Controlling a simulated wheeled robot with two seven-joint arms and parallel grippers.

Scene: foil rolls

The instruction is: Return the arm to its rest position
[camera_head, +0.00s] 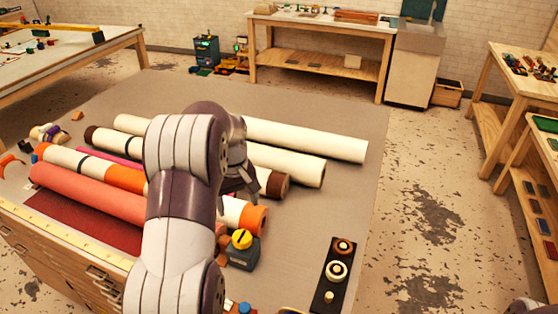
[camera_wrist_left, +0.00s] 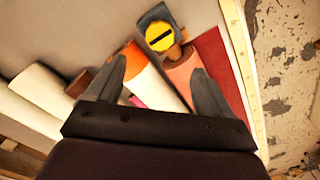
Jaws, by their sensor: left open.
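My left arm (camera_head: 182,210) reaches in over the worktable. Its gripper (camera_head: 242,190) hangs over the rolls near the middle of the table, partly hidden by my wrist. In the left wrist view the gripper (camera_wrist_left: 158,70) has its two fingers spread apart, with nothing held between them. Beyond the fingers lie an orange and white roll (camera_wrist_left: 145,72) and a salmon roll (camera_wrist_left: 181,74). My right gripper is not in view.
Several rolls, including a salmon one (camera_head: 90,193) and a cream one (camera_head: 305,138), lie on the grey table (camera_head: 345,180). A dark device with a yellow knob (camera_head: 242,239) stands near the front. A black strip with rings (camera_head: 335,275) lies at right.

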